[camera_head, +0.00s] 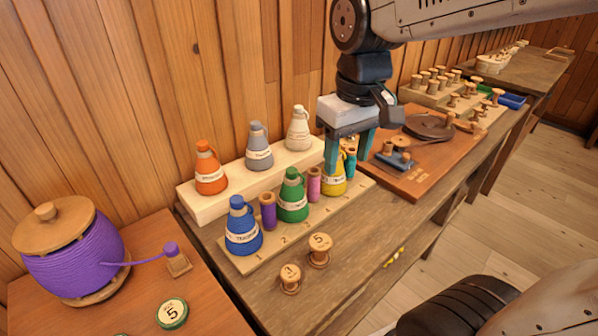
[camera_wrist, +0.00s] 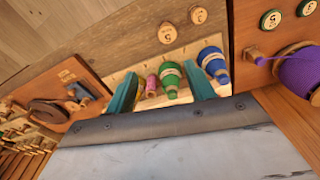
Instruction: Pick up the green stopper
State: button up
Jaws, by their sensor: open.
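The green bottle-shaped piece (camera_head: 292,200) stands upright with a white label in the front row. Its green stopper-like top (camera_head: 292,174) is narrow. In the wrist view the green piece (camera_wrist: 170,80) shows between the two teal fingers, its body apart from both. My gripper (camera_head: 349,158) is open and points down, to the right of the green piece in the head view and overlapping the yellow bottle (camera_head: 335,184). It also shows in the wrist view (camera_wrist: 160,72), with nothing held between its fingers.
A blue bottle (camera_head: 242,230), a purple spool (camera_head: 268,211) and a pink spool (camera_head: 314,185) share the front rack (camera_head: 260,262). Orange (camera_head: 210,172), grey (camera_head: 259,150) and cream (camera_head: 297,130) bottles stand on the raised step behind. Two numbered spools (camera_head: 319,250) stand in front.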

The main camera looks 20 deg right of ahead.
jog(key=w+a+f+n, duration=0.1)
jog(key=w+f+n, duration=0.15)
jog(key=w, duration=0.95)
send_over(292, 170)
jog(key=shift+g, duration=0.4)
jog(key=f, duration=0.5)
jog(key=shift+s+d, duration=0.1)
jog(key=shift+d, duration=0.25)
jog(key=shift+f, duration=0.35)
jog(key=f, duration=0.7)
jog(key=shift+a, duration=0.35)
jog(key=shift+c, duration=0.3)
jog(key=c, duration=1)
